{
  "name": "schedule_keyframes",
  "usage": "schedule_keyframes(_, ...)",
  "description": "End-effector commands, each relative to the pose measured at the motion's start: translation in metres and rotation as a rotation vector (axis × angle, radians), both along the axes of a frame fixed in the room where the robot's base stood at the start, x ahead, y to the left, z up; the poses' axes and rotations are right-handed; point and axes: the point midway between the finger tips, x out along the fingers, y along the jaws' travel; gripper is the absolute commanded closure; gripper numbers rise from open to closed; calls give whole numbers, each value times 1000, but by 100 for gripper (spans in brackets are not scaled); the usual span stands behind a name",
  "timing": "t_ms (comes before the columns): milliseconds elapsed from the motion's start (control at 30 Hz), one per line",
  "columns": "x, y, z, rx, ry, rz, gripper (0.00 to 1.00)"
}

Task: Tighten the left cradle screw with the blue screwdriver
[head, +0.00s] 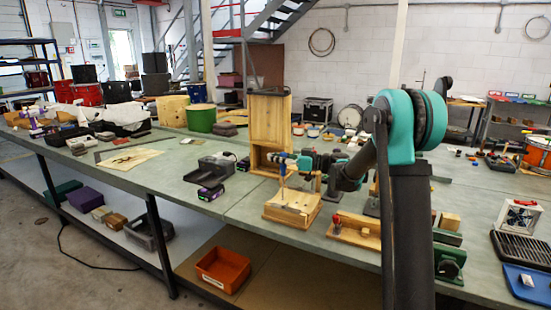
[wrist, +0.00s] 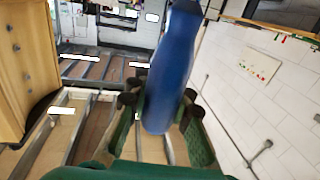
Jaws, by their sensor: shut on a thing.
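The blue screwdriver (head: 282,172) is upright in my gripper (head: 284,158), its shaft pointing down at a light wooden block (head: 297,206) on the bench. In the wrist view its blue handle (wrist: 170,70) fills the middle, between the green fingers of my gripper (wrist: 160,120), which are shut on it. The screwdriver's lower end is over the block's back left part. I cannot tell whether the tip touches a screw. The cradle screws are too small to make out in the head view and do not show in the wrist view.
A tall wooden box (head: 270,120) stands close behind my gripper. A wooden board with a red-topped item (head: 337,221) lies right of the block. A black tray (head: 212,171) is to the left. An orange bin (head: 223,268) sits on the lower shelf. The bench front is partly clear.

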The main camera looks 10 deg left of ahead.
Motion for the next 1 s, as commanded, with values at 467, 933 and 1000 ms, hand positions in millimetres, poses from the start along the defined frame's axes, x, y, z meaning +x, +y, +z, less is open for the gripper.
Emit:
schedule_keyframes(467,0,0,-2,0,0,4,100)
schedule_keyframes(933,3,-1,-5,-1,0,-172,100)
schedule_keyframes(1000,5,-2,-5,-1,0,-239,100)
